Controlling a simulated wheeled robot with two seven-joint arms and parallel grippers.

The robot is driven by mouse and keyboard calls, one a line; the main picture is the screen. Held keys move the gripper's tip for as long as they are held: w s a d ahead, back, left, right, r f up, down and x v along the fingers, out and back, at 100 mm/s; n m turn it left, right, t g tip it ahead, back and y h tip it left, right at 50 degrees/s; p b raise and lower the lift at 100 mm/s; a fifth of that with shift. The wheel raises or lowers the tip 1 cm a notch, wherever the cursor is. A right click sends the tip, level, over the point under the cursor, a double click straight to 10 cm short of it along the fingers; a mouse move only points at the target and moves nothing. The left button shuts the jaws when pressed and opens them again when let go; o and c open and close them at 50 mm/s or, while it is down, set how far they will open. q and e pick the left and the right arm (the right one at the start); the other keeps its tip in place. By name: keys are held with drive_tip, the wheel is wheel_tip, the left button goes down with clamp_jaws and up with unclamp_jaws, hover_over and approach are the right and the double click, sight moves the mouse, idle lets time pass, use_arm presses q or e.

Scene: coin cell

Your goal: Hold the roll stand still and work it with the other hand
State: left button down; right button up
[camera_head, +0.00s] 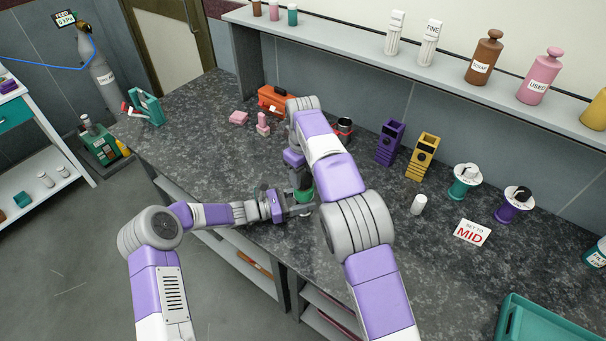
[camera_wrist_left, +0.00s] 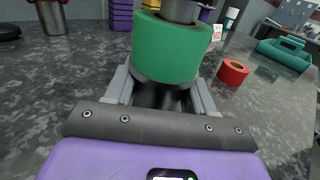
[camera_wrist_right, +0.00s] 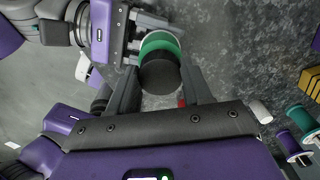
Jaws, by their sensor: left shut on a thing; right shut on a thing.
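The roll stand carries a green roll (camera_head: 304,196), low in the middle of the head view at the bench's front edge. In the left wrist view the green roll (camera_wrist_left: 170,46) sits above a dark base. My left gripper (camera_wrist_left: 164,92) is shut on that lower part, below the roll. My right gripper (camera_wrist_right: 160,80) comes from above and is shut on the dark round top (camera_wrist_right: 160,74) of the stand. The green roll shows just beyond it in the right wrist view. My right arm hides much of the stand in the head view.
A red roll (camera_wrist_left: 233,72) lies on the bench near the stand. A white cylinder (camera_head: 419,204), a "SET TO MID" card (camera_head: 472,233) and a teal tray (camera_head: 545,325) are to the right. Purple (camera_head: 390,142) and yellow (camera_head: 422,156) holders stand behind.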

drive_tip(key=m, duration=0.3)
drive_tip(key=o, duration=1)
drive_tip(key=shift+r, duration=0.1)
drive_tip(key=shift+r, duration=2.2)
drive_tip(key=shift+c, duration=0.4)
